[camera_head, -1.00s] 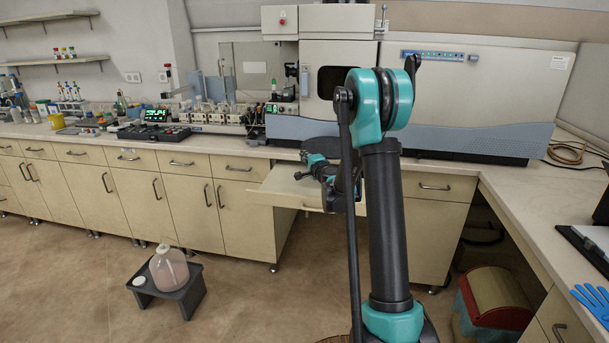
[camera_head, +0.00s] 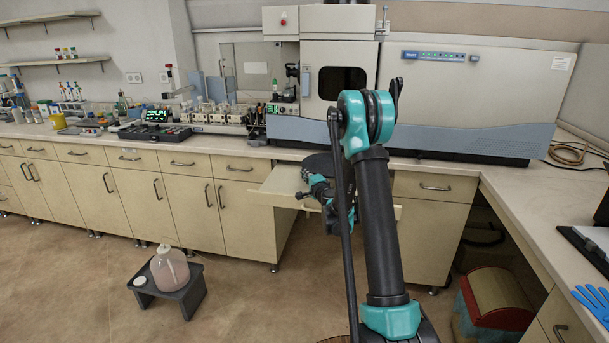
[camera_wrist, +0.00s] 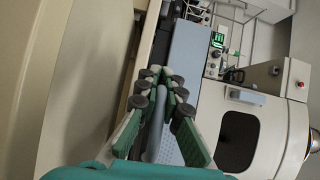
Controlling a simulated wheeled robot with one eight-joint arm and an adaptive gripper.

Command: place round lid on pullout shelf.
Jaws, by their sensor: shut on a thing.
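My gripper (camera_wrist: 162,100) is shut on a thin grey thing, seen edge-on between the green fingers in the wrist view; I take it to be the round lid (camera_wrist: 156,135). In the head view my gripper (camera_head: 306,185) is over the pullout shelf (camera_head: 270,192), partly hidden by my arm. A dark round shape (camera_head: 318,161) just above it seems to be the lid, though its contact with the fingers is unclear. The beige shelf stands pulled out below the counter. I cannot tell the gap between lid and shelf.
The spectrometer (camera_head: 460,100) stands on the counter behind the shelf. A dark stool (camera_head: 185,295) on the floor at left bears a bottle (camera_head: 170,270) and a small white disc (camera_head: 140,280). A bin (camera_head: 495,310) stands at lower right. The floor between is clear.

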